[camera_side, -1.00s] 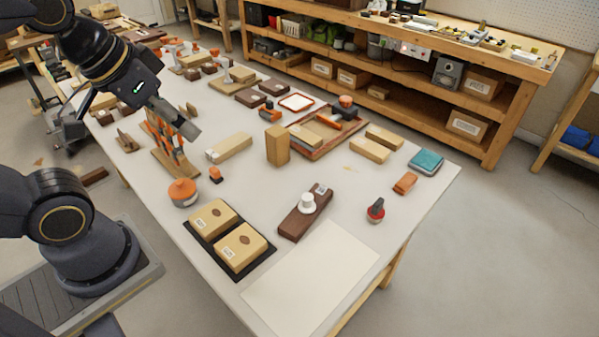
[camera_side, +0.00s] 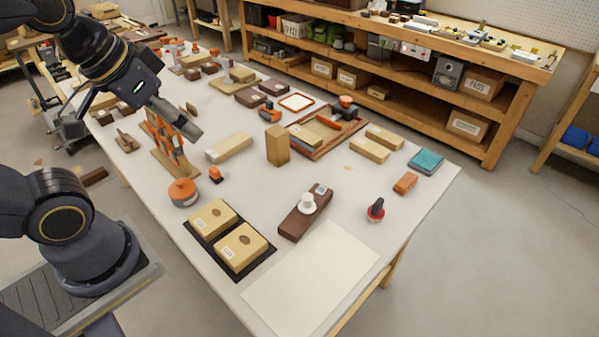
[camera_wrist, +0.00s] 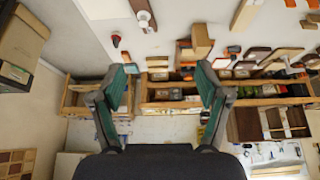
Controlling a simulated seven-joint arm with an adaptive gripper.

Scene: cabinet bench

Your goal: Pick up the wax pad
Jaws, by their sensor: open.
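No label marks the wax pad. The likeliest match is a flat teal square pad (camera_side: 426,161) near the right corner of the table in the side view; a small orange-brown block (camera_side: 405,183) lies just in front of it. My gripper (camera_side: 190,122) is above the left part of the table, well away from both. In the wrist view my gripper (camera_wrist: 162,72) has its two green-padded fingers wide apart with nothing held between them.
A red-based black-handled tool (camera_side: 376,209) and a brown block with a white knob (camera_side: 303,214) stand in front of the orange-brown block. Two pale wooden blocks (camera_side: 370,150) and a wooden tray (camera_side: 345,140) lie to the left of the pad. A bare pale sheet (camera_side: 312,280) covers the front corner.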

